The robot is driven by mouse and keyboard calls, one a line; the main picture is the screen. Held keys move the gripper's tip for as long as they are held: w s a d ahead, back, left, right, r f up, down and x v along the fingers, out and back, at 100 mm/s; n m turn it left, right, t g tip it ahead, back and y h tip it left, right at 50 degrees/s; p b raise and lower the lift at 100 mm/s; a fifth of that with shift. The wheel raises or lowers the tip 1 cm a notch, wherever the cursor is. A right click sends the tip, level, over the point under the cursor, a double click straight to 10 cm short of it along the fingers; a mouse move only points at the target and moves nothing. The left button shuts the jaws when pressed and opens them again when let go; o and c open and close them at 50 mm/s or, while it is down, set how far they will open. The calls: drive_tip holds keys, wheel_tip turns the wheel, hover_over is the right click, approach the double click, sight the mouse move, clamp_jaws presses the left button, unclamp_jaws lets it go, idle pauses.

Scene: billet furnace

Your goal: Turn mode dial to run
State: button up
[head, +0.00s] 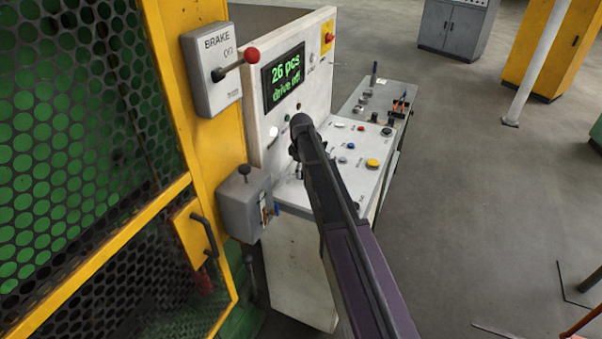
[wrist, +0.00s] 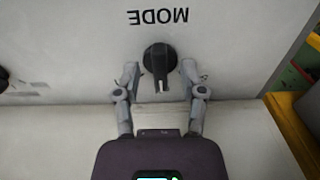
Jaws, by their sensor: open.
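The mode dial is a black round knob (wrist: 160,60) with a light pointer line, on a pale panel in the wrist view. The word MODE (wrist: 158,17) shows upside down above it in that picture. The pointer line is toward the bottom of the picture. My gripper (wrist: 159,72) is open, with one finger on each side of the dial and a gap to each. In the head view my arm reaches to the white control console (head: 288,186), and its end hides the dial and my fingers.
A screen (head: 284,77) on the console reads "26 pcs" and "drive off". A grey brake box (head: 211,70) with a red-knobbed lever and a smaller grey box (head: 244,202) stand left of my arm. Buttons, including a yellow one (head: 372,163), are to the right. Open floor lies right.

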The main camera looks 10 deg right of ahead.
clamp_jaws()
drive_tip(key=shift+m, duration=0.3)
idle(0.3)
drive_tip(key=m, duration=0.4)
drive_tip(key=shift+m, duration=2.2)
